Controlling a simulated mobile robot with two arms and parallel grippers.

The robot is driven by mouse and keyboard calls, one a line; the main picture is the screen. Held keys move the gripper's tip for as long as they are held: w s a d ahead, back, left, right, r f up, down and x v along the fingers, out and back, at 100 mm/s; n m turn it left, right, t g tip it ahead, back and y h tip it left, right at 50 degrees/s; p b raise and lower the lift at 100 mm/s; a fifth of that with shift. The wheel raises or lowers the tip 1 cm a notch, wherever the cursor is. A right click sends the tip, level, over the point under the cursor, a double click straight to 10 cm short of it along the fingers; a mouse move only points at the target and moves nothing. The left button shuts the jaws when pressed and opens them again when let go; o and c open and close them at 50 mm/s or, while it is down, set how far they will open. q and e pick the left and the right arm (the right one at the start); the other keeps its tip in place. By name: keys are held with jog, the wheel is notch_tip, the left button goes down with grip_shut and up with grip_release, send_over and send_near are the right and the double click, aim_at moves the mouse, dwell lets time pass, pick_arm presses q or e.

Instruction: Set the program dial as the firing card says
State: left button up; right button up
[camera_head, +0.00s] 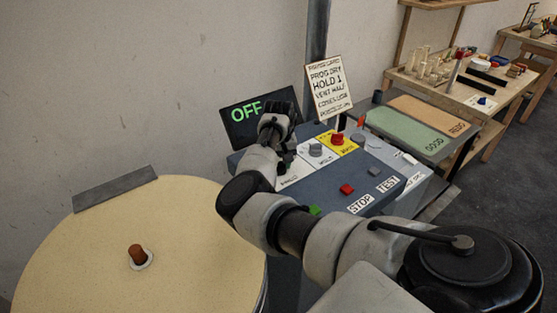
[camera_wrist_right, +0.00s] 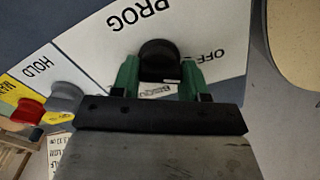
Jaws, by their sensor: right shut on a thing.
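The firing card (camera_head: 329,88) stands behind the console and reads "PROG DRY", "HOLD 1" and a vent line; its smaller lines are hard to read. The dark display (camera_head: 245,112) shows "OFF" in green. In the right wrist view, the black program dial (camera_wrist_right: 158,57) sits on a white plate marked "PROG", with "OFF" to its right and a partly covered word below. My right gripper (camera_wrist_right: 160,76) is shut on the dial, a green finger on each side. In the head view my right arm hides the dial. The dial's pointer cannot be made out. My left gripper is out of view.
Beside the program plate are the grey HOLD knob (camera_head: 315,150) and a red knob (camera_head: 337,139) on yellow. The red STOP button (camera_head: 347,189), grey TEST button (camera_head: 374,171) and a green button (camera_head: 314,210) sit nearer. A round cream kiln lid (camera_head: 90,235) lies left.

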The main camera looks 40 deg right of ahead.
aim_at(280, 162)
jog(key=m+p, duration=0.2)
jog(key=m, duration=0.1)
jog(key=shift+r, duration=0.15)
jog(key=m+p, duration=0.1)
jog(key=m, duration=0.3)
jog(key=shift+d, duration=0.1)
jog(key=shift+m, duration=0.4)
jog(key=o, duration=0.9)
notch_tip(280, 162, up, 11)
jog(key=shift+f+b, duration=0.2)
jog(key=shift+b, duration=0.6)
jog(key=shift+s+f, duration=0.1)
